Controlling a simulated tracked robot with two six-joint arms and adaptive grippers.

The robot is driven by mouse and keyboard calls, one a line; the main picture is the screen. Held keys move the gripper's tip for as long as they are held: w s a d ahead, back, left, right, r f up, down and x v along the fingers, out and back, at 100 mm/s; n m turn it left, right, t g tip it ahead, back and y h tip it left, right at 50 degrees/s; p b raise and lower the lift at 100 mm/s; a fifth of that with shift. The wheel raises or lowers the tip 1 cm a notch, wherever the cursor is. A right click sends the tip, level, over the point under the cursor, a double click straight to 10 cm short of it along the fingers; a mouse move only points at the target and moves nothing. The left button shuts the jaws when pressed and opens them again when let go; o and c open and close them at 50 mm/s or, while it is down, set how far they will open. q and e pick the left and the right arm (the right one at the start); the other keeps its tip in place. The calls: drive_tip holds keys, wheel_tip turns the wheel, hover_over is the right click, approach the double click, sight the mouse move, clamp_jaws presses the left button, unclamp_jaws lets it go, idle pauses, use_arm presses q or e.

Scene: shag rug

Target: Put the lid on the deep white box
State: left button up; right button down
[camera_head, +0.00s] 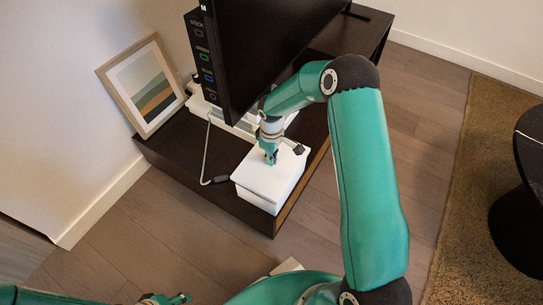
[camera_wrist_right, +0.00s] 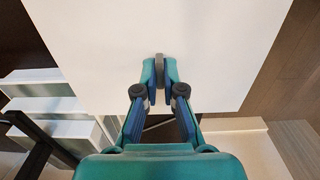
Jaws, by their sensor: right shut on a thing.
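The deep white box (camera_head: 257,199) stands on the dark bench near its front end. The flat white lid (camera_head: 258,178) is over the box top; whether it is fully seated or slightly above the rim I cannot tell. My right gripper (camera_head: 270,158) points down at the lid. In the right wrist view, the right gripper (camera_wrist_right: 159,80) is shut on a small grey handle (camera_wrist_right: 159,63) on the lid (camera_wrist_right: 215,55). My left gripper (camera_head: 172,299) is at the bottom edge of the head view, away from the box, and its jaw opening is unclear.
A dark screen (camera_head: 265,50) stands close behind the box on the dark bench (camera_head: 190,150). A framed picture (camera_head: 145,85) leans at the left wall. A cable (camera_head: 206,155) lies left of the box. A small dark thing (camera_head: 299,149) shows at the lid's right corner.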

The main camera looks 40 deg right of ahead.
drive_tip(key=shift+f+b, duration=0.45)
drive_tip(key=shift+f, duration=0.5)
idle(1.1)
drive_tip(key=shift+f+b, duration=1.25)
drive_tip(key=shift+f, duration=0.05)
drive_tip(key=c, duration=1.2)
unclamp_jaws()
wheel_tip(320, 180, up, 12)
